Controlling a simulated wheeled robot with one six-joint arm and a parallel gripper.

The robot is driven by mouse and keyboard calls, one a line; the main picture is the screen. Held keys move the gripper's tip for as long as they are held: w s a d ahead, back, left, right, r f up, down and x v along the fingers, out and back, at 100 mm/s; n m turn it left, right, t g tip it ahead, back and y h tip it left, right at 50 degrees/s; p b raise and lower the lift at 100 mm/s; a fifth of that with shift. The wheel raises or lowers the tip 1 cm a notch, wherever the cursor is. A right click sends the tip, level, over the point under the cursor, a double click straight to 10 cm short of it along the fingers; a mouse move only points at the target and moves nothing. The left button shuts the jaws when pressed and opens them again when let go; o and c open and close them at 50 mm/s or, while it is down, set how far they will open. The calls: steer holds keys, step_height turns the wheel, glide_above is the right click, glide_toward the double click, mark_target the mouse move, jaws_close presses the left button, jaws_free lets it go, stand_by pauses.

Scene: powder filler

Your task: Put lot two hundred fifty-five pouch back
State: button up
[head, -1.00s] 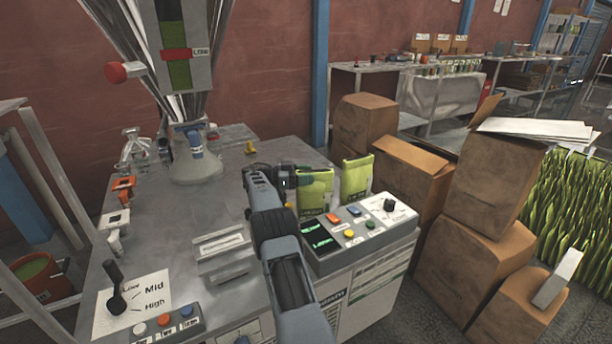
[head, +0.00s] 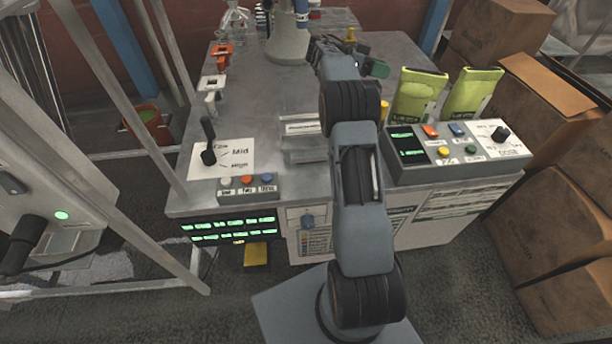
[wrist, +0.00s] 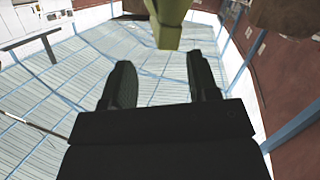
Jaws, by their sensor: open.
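Two green pouches stand upright on the machine table (head: 330,185) behind the right-hand control box: a left pouch (head: 418,97) and a right pouch (head: 472,98). Their lot numbers are too small to read. My gripper (head: 376,67) is over the table, left of the left pouch and apart from it in the picture; my arm partly hides it. In the wrist view my gripper (wrist: 163,78) has its two dark fingers apart with nothing between them. A yellow-green object is at the top of that view, beyond the fingers; I cannot tell what it is.
The control box (head: 455,152) stands in front of the pouches. The filler nozzle (head: 288,38) rises at the back. A selector lever (head: 208,140) and a button box (head: 248,187) are at the front left. Cardboard boxes (head: 553,150) crowd the right side.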

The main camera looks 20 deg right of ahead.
steer(key=s+a+f+n+t+y, duration=0.2)
steer(key=s+a+n+t+y, duration=0.2)
steer(key=s+a+n, duration=0.3)
steer(key=s+a+f+n+t+y, duration=0.3)
steer(key=s+a+n, duration=0.4)
steer(key=a, duration=0.8)
steer(key=s+a+f+n+t+y, duration=0.3)
steer(key=s+a+n+y, duration=0.3)
steer(key=a, duration=0.6)
steer(key=shift+s+n+t, duration=0.7)
steer(key=shift+s+t, duration=0.1)
steer(key=shift+s, duration=0.05)
